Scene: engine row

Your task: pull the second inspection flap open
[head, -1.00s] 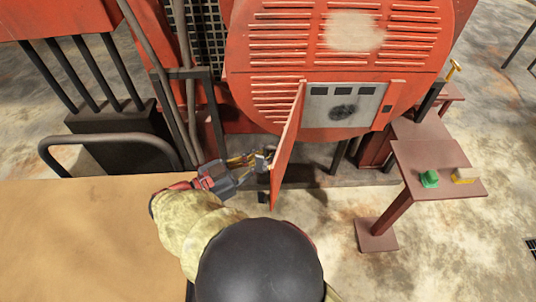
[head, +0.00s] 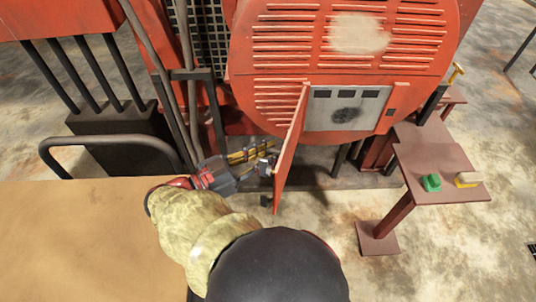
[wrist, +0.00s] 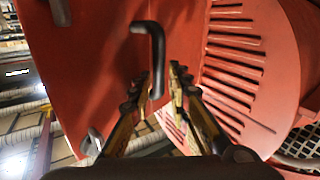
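The red inspection flap (head: 291,150) stands swung out from the round red engine cover, almost edge-on in the head view. A grey panel (head: 345,108) with dark windows and a dark round spot is exposed beside it. In the wrist view the flap's face (wrist: 95,75) fills the upper left and carries a black bar handle (wrist: 155,45). My gripper (head: 268,157) is left of the flap, at its handle side. In the wrist view my gripper (wrist: 160,78) has its fingers apart, with the lower end of the handle between or just beyond the tips; contact is unclear.
The slotted round cover (head: 340,40) rises behind the flap. A black curved rail (head: 105,140) and a tan surface (head: 70,235) lie left.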

